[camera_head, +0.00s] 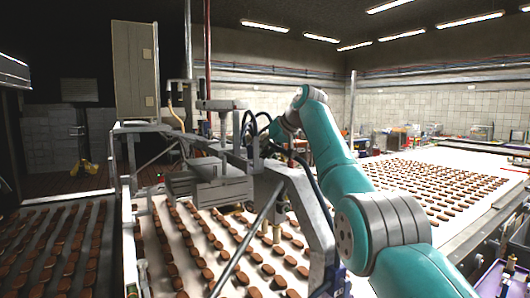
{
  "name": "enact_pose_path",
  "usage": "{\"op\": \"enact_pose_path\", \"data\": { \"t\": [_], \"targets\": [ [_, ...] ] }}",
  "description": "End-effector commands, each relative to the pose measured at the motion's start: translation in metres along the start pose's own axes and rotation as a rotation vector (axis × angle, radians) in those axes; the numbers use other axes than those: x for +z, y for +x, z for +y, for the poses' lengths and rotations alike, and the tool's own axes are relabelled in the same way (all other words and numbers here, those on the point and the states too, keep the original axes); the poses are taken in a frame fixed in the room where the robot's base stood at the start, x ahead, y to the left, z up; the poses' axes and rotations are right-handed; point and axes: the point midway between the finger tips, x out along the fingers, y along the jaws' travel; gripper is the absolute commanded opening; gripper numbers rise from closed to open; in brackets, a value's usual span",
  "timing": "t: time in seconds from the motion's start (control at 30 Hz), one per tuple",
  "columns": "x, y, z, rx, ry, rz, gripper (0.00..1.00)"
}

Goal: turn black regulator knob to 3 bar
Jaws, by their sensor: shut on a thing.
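My teal arm reaches up from the lower right, and its wrist bends down and left at the depositing machine (222,180). My gripper (262,142) is small and dark there, among black hoses and the machine's upper parts. It is shut at the place of the black regulator knob. The knob itself is hidden or too small to make out between the jaws. No gauge face or pressure reading can be read in this view.
The machine's slanted grey frame (302,205) stands close to my arm. A white conveyor (148,222) with rows of brown biscuits runs beneath. Another biscuit belt (455,158) lies at the right, and a dark one at the left. A tall beige cabinet (135,70) stands behind.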

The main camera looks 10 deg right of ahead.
Motion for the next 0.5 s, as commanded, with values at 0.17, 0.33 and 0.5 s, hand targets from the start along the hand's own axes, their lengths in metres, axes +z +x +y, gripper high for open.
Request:
{"op": "enact_pose_path", "data": {
  "t": [0.17, 0.33, 0.5],
  "targets": [
    [0.0008, 0.0006, 0.001, -0.037, 0.038, -0.002, 0.0],
    [0.0007, 0.0007, 0.0012, -0.049, 0.05, -0.002, 0.0],
    [0.0008, 0.0008, 0.0011, -0.05, 0.051, -0.002, 0.0]
  ]
}}
